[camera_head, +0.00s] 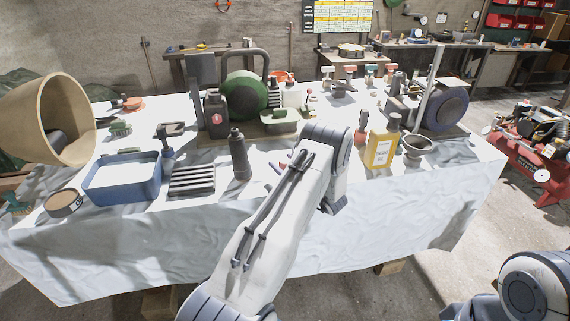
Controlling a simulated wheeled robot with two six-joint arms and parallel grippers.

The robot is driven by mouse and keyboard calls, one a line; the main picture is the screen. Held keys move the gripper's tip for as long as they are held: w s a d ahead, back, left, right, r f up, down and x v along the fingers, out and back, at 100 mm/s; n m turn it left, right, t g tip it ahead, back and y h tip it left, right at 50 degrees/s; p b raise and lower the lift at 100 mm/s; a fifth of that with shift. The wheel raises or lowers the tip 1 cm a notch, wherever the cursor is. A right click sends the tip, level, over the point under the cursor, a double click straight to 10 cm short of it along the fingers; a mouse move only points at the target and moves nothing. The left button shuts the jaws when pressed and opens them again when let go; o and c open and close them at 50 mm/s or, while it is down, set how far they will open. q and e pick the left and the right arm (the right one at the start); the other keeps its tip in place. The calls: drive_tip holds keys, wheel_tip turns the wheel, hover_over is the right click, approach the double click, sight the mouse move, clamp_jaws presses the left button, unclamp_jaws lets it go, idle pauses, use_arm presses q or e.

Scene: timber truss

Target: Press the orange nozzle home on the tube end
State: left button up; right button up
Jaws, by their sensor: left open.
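My left arm reaches up from the bottom over the front edge of the table. Its wrist is bent down, and my left gripper (333,205) shows only in part below it, open, with nothing seen between its fingers. I cannot clearly pick out the orange nozzle or the tube end. A small orange-red piece (361,127) stands just right of my wrist, but I cannot tell whether it is the nozzle. A small reddish tip (284,165) shows left of my wrist, mostly hidden by the arm. My right gripper is out of view; part of my right arm is at the lower right.
The cloth-covered table (390,225) is crowded. A dark bottle (239,155), slotted rack (192,181) and blue bin (122,180) stand left of my arm. A yellow bottle (381,147) and grey bowl (417,146) stand right. Bare cloth lies near the right front edge.

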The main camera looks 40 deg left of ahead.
sight(284, 160)
use_arm(q)
clamp_jaws()
wheel_tip(284, 160, up, 4)
drive_tip(key=shift+r+b, duration=0.15)
drive_tip(key=shift+b, duration=0.5)
drive_tip(key=w+d+r+b, duration=0.2)
drive_tip(key=w+d+r, duration=0.4)
drive_tip(key=d, duration=0.4)
drive_tip(key=shift+r, duration=0.4)
idle(1.0)
